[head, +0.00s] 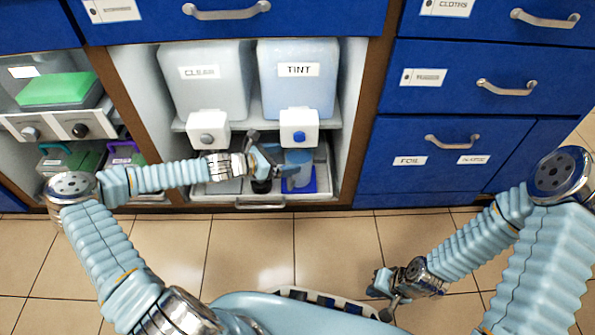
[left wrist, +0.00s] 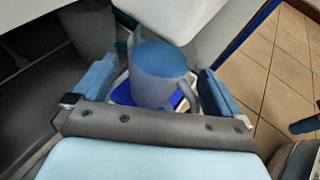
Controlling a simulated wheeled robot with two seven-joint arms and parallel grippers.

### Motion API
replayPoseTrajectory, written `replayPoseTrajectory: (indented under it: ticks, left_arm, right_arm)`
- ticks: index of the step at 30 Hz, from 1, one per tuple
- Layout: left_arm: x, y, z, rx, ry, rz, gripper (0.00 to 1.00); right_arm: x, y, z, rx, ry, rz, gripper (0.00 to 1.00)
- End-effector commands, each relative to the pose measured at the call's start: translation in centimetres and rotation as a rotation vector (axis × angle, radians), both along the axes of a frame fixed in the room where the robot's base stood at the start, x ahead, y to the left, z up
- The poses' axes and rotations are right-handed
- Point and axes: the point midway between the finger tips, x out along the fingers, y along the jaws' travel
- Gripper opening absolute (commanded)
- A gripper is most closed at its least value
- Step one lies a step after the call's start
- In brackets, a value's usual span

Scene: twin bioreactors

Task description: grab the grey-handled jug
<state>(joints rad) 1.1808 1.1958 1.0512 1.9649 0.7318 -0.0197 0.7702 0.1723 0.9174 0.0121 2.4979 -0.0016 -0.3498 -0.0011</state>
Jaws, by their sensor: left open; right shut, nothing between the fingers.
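The grey-handled jug (left wrist: 158,88) stands upright on a blue pad (left wrist: 122,95), with blue showing at its top and its grey handle (left wrist: 186,92) towards the lower right. In the head view this jug (head: 299,165) is under the TINT dispenser, partly hidden by my left gripper (head: 264,158). My left gripper is open, its blue fingers on either side of the jug in the left wrist view; I cannot tell whether they touch it. My right gripper (head: 386,287) is shut and empty, low over the floor.
The TINT tank (head: 298,95) and CLEAR tank (head: 205,95) overhang the bay, with white tap blocks below. Another grey vessel (left wrist: 92,32) with teal beside it stands near the jug. A drawer handle (head: 260,204) lies in front. Tiled floor is open.

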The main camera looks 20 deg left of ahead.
Motion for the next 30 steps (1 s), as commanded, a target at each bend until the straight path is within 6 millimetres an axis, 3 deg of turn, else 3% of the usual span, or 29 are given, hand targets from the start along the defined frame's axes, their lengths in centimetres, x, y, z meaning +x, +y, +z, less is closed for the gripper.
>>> replayPoseTrajectory:
  ticks: [9,18,30]
  left_arm:
    - [3.0,-3.0,-1.8,0.001,-0.001,0.000,1.00]
    - [3.4,-3.4,-1.8,0.001,0.000,0.000,1.00]
    - [3.3,-3.4,-1.8,0.001,0.000,0.000,0.39]
  right_arm:
    - [0.1,0.0,-1.6,-0.001,-0.003,-0.002,0.00]
    - [0.1,0.0,-1.6,-0.001,-0.004,-0.003,0.00]
    - [0.1,0.0,-1.6,-0.001,-0.004,-0.003,0.00]
